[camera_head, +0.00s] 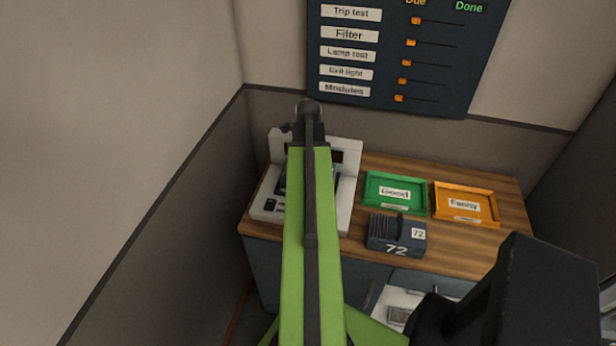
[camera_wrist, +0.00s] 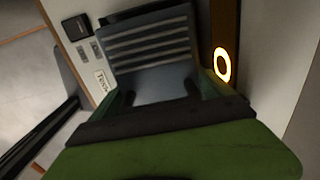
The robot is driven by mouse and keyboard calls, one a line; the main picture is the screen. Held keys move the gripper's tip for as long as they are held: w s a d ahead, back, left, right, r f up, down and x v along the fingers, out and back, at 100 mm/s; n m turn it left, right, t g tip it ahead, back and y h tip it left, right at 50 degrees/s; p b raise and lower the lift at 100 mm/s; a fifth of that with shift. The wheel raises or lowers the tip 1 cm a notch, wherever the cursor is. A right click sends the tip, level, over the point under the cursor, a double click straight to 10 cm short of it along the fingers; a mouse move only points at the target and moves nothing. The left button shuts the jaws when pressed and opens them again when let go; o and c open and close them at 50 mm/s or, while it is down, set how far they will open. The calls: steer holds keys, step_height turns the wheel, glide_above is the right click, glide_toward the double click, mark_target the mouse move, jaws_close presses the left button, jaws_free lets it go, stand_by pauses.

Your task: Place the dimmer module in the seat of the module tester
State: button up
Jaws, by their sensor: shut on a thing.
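The module tester (camera_head: 352,148) is a white unit with an upright back and a flat base, at the left of the wooden counter. My arm hides its middle. The gripper is mostly hidden behind my arm in the head view.
A dark box marked 72 (camera_head: 396,240) stands right of the tester. Behind it are a green Good tray (camera_head: 394,207) and an orange tray (camera_head: 466,218), both apparently empty. A slider board (camera_head: 400,60) hangs on the wall above. Walls close in at left and back.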

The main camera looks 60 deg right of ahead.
steer(key=shift+f+b, duration=0.3)
steer(key=shift+b, duration=0.15)
steer(key=shift+f, duration=0.25)
steer(key=o, duration=1.8)
steer(key=shift+r, duration=0.1)
step_height(320, 180, up, 13)
steer(key=p, duration=1.3)
steer(key=shift+r, duration=0.2)
steer(key=shift+f, duration=0.1)
